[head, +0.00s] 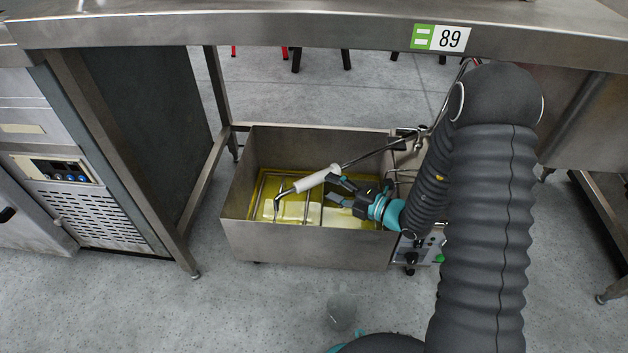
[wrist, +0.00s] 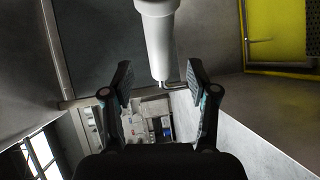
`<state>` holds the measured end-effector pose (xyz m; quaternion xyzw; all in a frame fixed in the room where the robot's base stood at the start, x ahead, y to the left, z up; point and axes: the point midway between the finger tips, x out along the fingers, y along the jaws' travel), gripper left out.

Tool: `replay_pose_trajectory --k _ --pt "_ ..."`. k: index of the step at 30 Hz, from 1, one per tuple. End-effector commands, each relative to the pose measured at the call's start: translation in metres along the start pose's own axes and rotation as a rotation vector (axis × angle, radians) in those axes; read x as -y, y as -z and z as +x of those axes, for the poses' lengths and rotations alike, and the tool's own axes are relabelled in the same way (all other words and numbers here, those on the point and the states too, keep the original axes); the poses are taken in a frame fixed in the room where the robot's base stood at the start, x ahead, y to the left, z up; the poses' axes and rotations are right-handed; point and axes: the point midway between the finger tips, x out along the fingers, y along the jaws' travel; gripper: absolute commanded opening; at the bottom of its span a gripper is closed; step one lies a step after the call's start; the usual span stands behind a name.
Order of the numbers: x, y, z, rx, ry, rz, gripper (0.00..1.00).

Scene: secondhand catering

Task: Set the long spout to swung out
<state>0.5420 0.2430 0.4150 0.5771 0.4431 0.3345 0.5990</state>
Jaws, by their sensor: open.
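The long spout (head: 370,154) is a thin metal tube in the head view. It runs from the fittings at the basin's back right corner, over the basin, to a bent tip at the left. A white sleeve (head: 312,181) covers part of it. My gripper (head: 334,187) is open over the basin, just right of and beside the sleeve. In the wrist view the white sleeve (wrist: 159,42) points down between the two spread fingers of my gripper (wrist: 158,82). I see a gap on both sides of it; the depth between them is hard to judge.
The metal basin (head: 300,243) has a yellowish inside and stands low under a steel table (head: 250,30). A table leg (head: 215,85) stands at the left. A control box (head: 425,246) sits by the basin's right end. A cabinet (head: 60,200) stands further left. Floor in front is mostly clear.

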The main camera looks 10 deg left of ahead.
Motion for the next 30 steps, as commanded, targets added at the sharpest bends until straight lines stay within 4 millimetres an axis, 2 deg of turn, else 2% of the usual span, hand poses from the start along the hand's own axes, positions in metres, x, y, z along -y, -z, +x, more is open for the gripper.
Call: replay_pose_trajectory --k 1,6,12,24,26,30 --pt "0.001 0.001 0.011 -0.004 -0.001 -0.002 0.59" --pt "0.001 0.001 0.039 -0.003 0.0 0.0 0.59" --pt "0.0 0.001 0.06 -0.001 0.0 -0.001 0.59" --pt "0.0 0.0 0.067 0.0 0.0 0.0 0.59" --pt "0.0 0.0 0.067 0.0 0.0 0.0 0.46" --pt "0.0 0.0 0.067 0.0 0.0 0.0 0.11"
